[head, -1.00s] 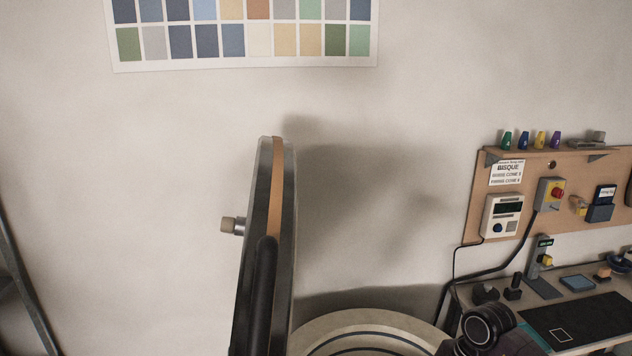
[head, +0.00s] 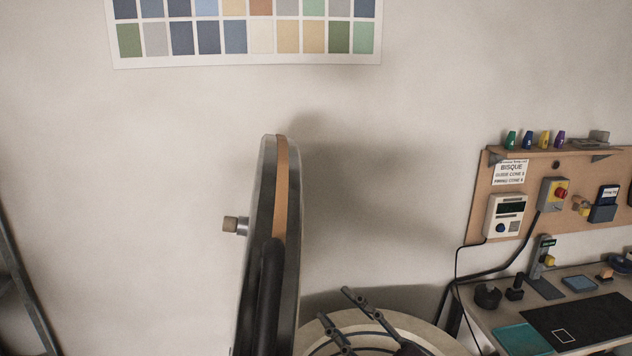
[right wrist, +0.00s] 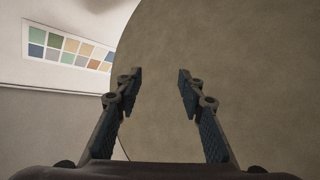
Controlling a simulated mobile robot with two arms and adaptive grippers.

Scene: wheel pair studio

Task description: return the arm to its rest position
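My right gripper (head: 360,309) is at the bottom of the head view, over the round pale top of a drum-like body (head: 428,336). Its fingers are spread apart and empty. In the right wrist view the open fingers (right wrist: 158,78) have nothing between them. Behind them is a broad beige disc face, apparently the upright lid (right wrist: 230,50); I cannot tell how far off it is. My left gripper is not in view.
The lid (head: 288,210) stands upright, nearly edge-on, with a knob (head: 235,225) on its left side. A workbench (head: 478,318) with a black mat and small items is at right, below a pegboard (head: 485,200). A colour chart (head: 245,60) hangs on the wall.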

